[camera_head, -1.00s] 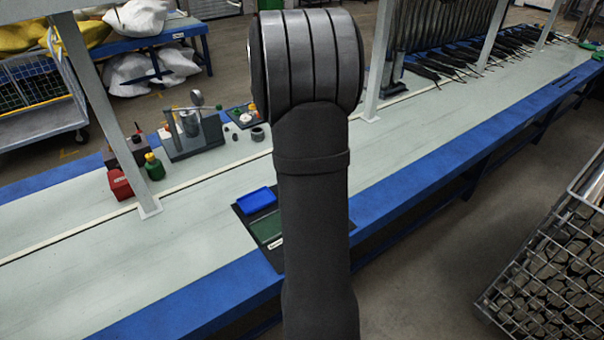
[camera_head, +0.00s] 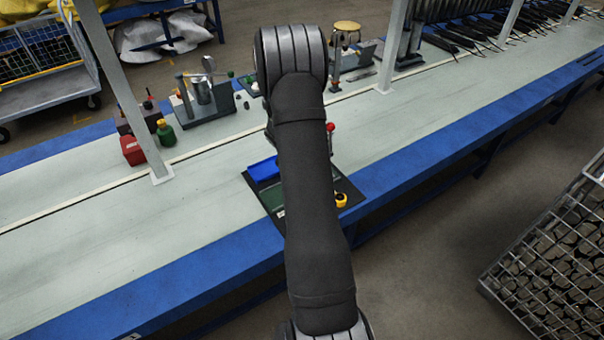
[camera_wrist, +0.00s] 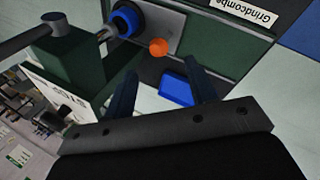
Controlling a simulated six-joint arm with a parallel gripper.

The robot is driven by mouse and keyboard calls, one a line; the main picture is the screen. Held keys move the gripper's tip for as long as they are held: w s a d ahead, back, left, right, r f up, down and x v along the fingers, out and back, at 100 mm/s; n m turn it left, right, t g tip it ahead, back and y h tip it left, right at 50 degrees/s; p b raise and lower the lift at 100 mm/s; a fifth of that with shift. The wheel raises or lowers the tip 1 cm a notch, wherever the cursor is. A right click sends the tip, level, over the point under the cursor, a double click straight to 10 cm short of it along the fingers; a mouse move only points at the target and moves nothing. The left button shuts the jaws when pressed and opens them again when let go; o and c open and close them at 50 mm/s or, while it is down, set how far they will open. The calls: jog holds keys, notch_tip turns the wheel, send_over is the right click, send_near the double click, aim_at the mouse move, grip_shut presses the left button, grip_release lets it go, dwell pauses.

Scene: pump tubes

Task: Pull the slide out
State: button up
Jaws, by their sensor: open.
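In the wrist view, a dark green block (camera_wrist: 75,58) carries a grey rod with a dark cap (camera_wrist: 54,17). Beside it are a blue ring (camera_wrist: 127,19) on a metal shaft and an orange ball (camera_wrist: 158,47). I cannot tell which part is the slide. My gripper (camera_wrist: 161,66) is open, its two dark fingers apart with nothing between them. The fingertips appear near the ball, but I cannot judge the distance. In the head view, my arm hides the gripper and most of the fixture; a red knob (camera_head: 331,127) and a yellow round part (camera_head: 341,200) show beside the arm.
A blue tray (camera_head: 263,170) lies on a dark board at the bench front. A red box (camera_head: 133,150), a green bottle (camera_head: 166,133) and a grey fixture (camera_head: 203,105) stand farther left. A white post (camera_head: 120,95) rises from the bench.

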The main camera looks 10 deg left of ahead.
jog(key=x, duration=0.9)
